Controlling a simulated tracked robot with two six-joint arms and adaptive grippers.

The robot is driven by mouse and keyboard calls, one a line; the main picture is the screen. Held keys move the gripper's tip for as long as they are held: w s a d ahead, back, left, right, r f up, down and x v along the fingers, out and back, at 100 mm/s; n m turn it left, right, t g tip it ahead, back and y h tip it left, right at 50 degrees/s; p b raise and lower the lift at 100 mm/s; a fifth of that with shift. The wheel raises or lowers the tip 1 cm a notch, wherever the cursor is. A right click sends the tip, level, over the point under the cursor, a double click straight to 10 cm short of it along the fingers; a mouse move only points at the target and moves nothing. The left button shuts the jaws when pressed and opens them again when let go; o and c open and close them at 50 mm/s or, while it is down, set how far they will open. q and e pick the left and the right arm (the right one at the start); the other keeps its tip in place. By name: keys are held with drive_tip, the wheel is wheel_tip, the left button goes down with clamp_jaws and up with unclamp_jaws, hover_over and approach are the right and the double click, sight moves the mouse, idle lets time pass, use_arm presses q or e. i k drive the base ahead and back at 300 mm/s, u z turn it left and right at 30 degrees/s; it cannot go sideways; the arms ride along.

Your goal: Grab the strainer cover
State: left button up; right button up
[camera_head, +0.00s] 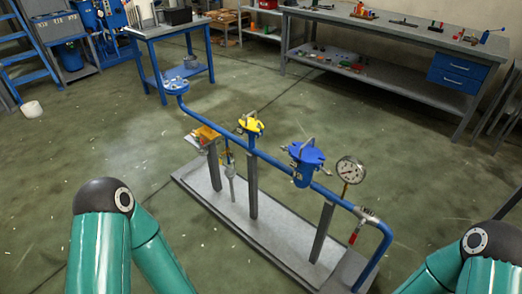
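A blue pipe assembly (275,162) stands on a grey base plate (235,215). The blue strainer (303,172) hangs in the pipe right of the middle. The cover appears seated on the strainer body. Only green links of my two arms show at the lower left and lower right. Both grippers are outside the picture.
A pressure gauge (350,170) stands just right of the strainer. A yellow-topped valve (251,124) is to its left. A grey workbench (400,32) with tools stands behind, and a blue table (168,28) at the back left. Open floor surrounds the base plate.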

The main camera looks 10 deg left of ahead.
sight(306, 152)
drive_tip(key=u, duration=0.55)
drive_tip(key=i, duration=0.8)
drive_tip(key=u, duration=0.15)
